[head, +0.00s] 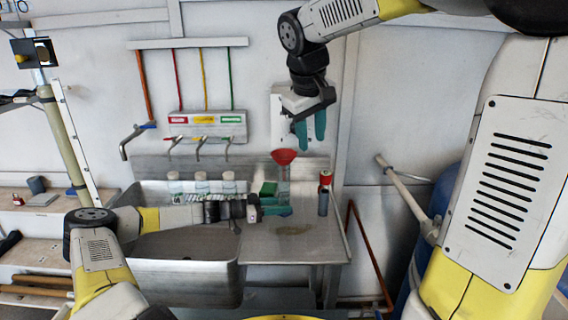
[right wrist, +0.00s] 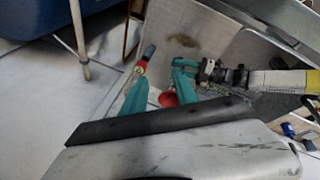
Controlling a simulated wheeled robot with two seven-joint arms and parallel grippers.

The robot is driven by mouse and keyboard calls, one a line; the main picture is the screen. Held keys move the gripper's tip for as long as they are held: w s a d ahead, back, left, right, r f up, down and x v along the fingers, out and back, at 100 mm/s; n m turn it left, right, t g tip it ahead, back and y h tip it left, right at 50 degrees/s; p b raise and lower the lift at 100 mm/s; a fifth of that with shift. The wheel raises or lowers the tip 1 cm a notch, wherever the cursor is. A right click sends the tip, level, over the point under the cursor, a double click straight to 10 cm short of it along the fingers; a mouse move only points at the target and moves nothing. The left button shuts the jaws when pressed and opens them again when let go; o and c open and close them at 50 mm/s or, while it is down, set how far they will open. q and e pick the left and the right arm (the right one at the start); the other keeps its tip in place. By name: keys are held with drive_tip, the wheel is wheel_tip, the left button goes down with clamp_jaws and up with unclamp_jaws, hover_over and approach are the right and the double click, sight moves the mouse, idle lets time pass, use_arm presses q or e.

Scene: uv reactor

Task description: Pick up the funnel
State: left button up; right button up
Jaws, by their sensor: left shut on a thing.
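The red funnel (head: 284,156) sits upright at the top of a clear, narrow glass vessel (head: 284,178) over the metal counter. The funnel also shows in the right wrist view (right wrist: 168,99). My left gripper (head: 282,210) is shut low on the glass vessel, below the funnel; its fingers partly hide the vessel. My right gripper (head: 311,140) is open and empty, pointing down, above and to the right of the funnel in the head view. In the right wrist view the funnel's red cone shows between the fingertips of the right gripper (right wrist: 158,88).
A dark bottle with a red top (head: 324,196) stands right of the vessel. A green object (head: 268,188) is just left of it. Several clear bottles (head: 201,183) stand behind the sink (head: 185,270). The counter's front right (head: 315,250) is clear except for a brownish stain.

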sight(275, 155)
drive_tip(key=w+a+f+n+t+h, duration=0.1)
drive_tip(key=w+a+f+n+h, duration=0.2)
drive_tip(key=w+a, duration=0.85)
drive_tip(key=x, duration=0.3)
drive_tip(key=a+x, duration=0.1)
drive_tip(key=x, duration=0.3)
drive_tip(key=f+x, duration=0.1)
drive_tip(key=x, duration=0.2)
drive_tip(key=shift+a+f, duration=0.15)
drive_tip(key=shift+f, duration=0.05)
drive_tip(key=shift+s, duration=0.1)
clamp_jaws()
